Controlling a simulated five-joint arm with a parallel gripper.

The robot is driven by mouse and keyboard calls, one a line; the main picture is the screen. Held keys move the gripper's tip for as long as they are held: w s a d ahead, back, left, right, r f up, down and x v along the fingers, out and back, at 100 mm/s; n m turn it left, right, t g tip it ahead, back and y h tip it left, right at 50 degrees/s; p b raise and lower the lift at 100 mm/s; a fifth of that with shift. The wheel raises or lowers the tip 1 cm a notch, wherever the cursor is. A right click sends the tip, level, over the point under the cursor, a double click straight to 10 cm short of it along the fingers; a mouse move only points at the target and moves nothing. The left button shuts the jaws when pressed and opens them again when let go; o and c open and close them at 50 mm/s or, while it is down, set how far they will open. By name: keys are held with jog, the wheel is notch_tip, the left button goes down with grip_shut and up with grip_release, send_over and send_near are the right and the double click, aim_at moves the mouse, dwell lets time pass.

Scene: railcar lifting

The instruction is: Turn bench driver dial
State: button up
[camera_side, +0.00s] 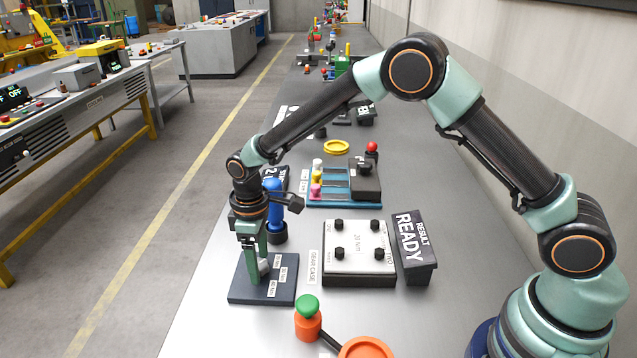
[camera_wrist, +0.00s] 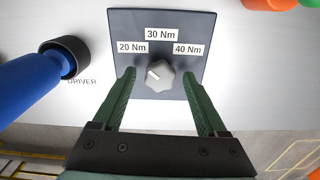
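The dial (camera_wrist: 160,76) is a light grey knob on a dark plate (camera_wrist: 203,18) labelled 20 Nm, 30 Nm and 40 Nm. A pale mark on it points to the upper left, roughly toward the 20 Nm label (camera_wrist: 133,47). My gripper (camera_wrist: 160,77) is open, with one green finger on each side of the dial and gaps visible between. In the side view my gripper (camera_side: 257,262) reaches down over the plate (camera_side: 242,293), and the dial (camera_side: 264,266) shows partly beside a finger. Whether the fingertips reach below the dial's top is hard to tell.
A blue driver (camera_side: 273,205) stands just behind the plate; it also shows left in the wrist view (camera_wrist: 30,85). A gear case (camera_side: 358,254) and a READY sign (camera_side: 412,245) lie to the right. An orange button post with green top (camera_side: 307,318) stands in front.

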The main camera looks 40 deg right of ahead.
aim_at(260, 264)
notch_tip(260, 264, up, 12)
dwell(0.6)
jog(key=s+d+r+m+t, duration=0.35)
jog(key=s+d+r, duration=0.35)
jog(key=d+r, duration=0.35)
jog(key=s+d+m+t, duration=0.2)
jog(key=s+d+m, duration=0.3)
jog(key=s, duration=0.5)
jog(key=shift+s+d+f, duration=0.2)
jog(key=shift+d+f, duration=0.05)
jog(key=shift+d, duration=0.8)
